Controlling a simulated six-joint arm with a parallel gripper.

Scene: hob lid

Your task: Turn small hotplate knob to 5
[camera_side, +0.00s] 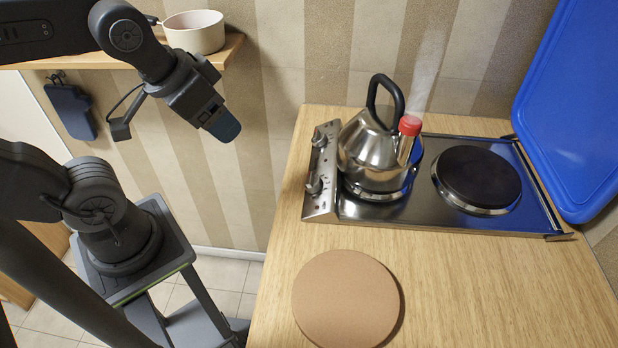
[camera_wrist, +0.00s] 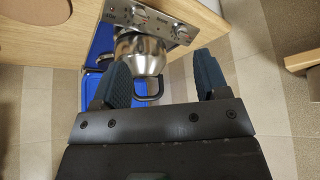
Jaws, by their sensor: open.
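Two knobs, an upper one (camera_side: 317,137) and a lower one (camera_side: 314,185), sit on the steel control panel (camera_side: 321,170) at the hob's left edge. They also show in the wrist view, one on the left (camera_wrist: 139,14) and one on the right (camera_wrist: 181,32). I cannot tell which belongs to the small hotplate, or read their settings. A steel kettle (camera_side: 372,152) stands on the left hotplate; the right hotplate (camera_side: 479,178) is bare. My gripper (camera_side: 223,127) is open and empty in the air, left of the panel and well apart from it. Its blue fingers frame the wrist view (camera_wrist: 163,65).
Steam rises by the kettle's red-capped spout (camera_side: 410,125). The blue lid (camera_side: 575,100) stands raised at the right. A round brown board (camera_side: 345,298) lies on the wooden counter (camera_side: 450,285). A shelf (camera_side: 225,50) holds a white pan (camera_side: 194,32) behind my arm.

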